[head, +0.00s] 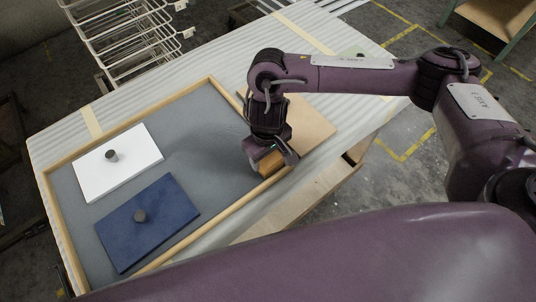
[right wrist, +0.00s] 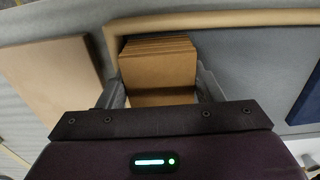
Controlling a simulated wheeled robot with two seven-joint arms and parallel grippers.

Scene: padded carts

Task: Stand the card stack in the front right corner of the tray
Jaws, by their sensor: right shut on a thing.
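The card stack (head: 271,165) is a brown block of several layered cards, seen from above in the right wrist view (right wrist: 158,68). My right gripper (head: 270,155) is shut on it, with one finger on each side. The stack is at the front right corner of the tray (head: 232,212), close inside the wooden rim (right wrist: 215,19). I cannot tell whether it touches the grey tray floor, and its lower part is hidden. My left gripper is not in view.
A white panel (head: 90,178) and a blue panel (head: 160,232), each with a dark knob, lie in the left of the tray. A tan board (head: 312,124) lies just outside the right rim. A wire rack (head: 120,40) stands behind. The tray's middle is bare.

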